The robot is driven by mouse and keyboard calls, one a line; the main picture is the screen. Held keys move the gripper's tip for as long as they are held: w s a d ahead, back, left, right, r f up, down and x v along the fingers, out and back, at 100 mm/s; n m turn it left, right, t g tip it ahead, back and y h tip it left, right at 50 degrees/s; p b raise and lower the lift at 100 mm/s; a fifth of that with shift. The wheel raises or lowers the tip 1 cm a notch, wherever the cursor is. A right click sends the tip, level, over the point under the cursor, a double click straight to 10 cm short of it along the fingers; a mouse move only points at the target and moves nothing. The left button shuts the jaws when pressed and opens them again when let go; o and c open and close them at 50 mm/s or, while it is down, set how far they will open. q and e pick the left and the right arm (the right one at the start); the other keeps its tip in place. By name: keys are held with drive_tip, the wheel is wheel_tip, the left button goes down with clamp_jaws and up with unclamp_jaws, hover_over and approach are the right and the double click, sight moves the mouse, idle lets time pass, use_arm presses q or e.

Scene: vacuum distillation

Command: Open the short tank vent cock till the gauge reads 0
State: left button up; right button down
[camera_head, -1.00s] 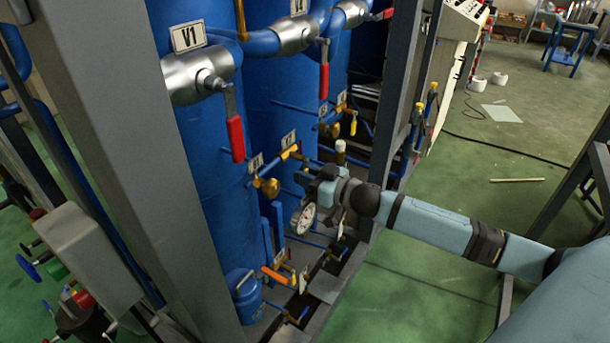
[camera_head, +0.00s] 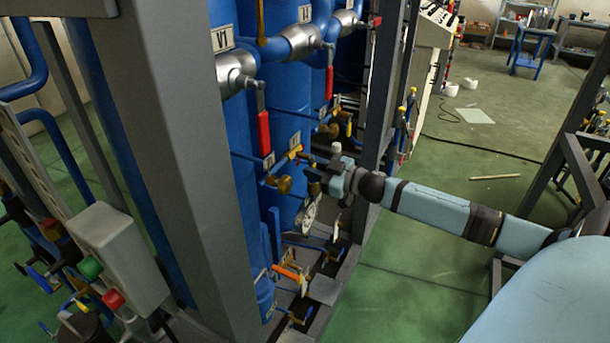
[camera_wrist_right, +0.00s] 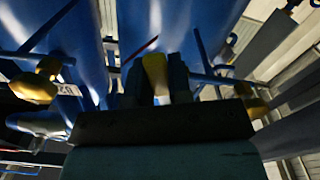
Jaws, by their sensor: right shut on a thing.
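My right gripper (camera_head: 314,180) reaches in from the right at the blue tanks' small valves. In the right wrist view its two dark fingers (camera_wrist_right: 156,80) are shut on a yellow cock handle (camera_wrist_right: 155,72). The head view does not show this grip clearly. A round white gauge (camera_head: 309,212) hangs just below the gripper, seen at a slant; its reading is too small to tell. A blue tank (camera_head: 285,135) stands behind the gripper; I cannot tell which tank is the short one. My left gripper is not in view.
A grey frame post (camera_head: 172,130) stands close on the left. Red-handled valves (camera_head: 263,130) and a brass valve (camera_head: 284,184) sit beside the tanks. An orange-handled valve (camera_head: 287,272) is low down. Green floor (camera_head: 400,285) is open on the right.

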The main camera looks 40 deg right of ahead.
drive_tip(key=shift+w+d+r+n, duration=0.1)
drive_tip(key=shift+d+r+n, duration=0.15)
drive_tip(key=shift+n, duration=0.55)
drive_tip(key=shift+w+d+n, duration=0.1)
drive_tip(key=shift+d+n, duration=0.05)
drive_tip(key=shift+n, duration=0.25)
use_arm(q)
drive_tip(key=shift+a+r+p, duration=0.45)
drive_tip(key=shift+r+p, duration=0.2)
use_arm(e)
drive_tip(key=shift+w+d+r+n, duration=0.15)
drive_tip(key=shift+d+r+n, duration=0.3)
drive_tip(key=shift+n, duration=1.3)
drive_tip(key=shift+w+d+r+n, duration=0.15)
drive_tip(key=shift+r+n, duration=0.55)
drive_tip(key=shift+n, duration=1.1)
drive_tip(key=shift+w+d+r+n, duration=0.1)
drive_tip(key=shift+d+r+n, duration=0.35)
drive_tip(key=shift+n, duration=1.3)
drive_tip(key=shift+a+r, duration=0.1)
drive_tip(key=shift+r, duration=0.05)
drive_tip(key=c, duration=1)
unclamp_jaws()
drive_tip(key=shift+c, duration=0.2)
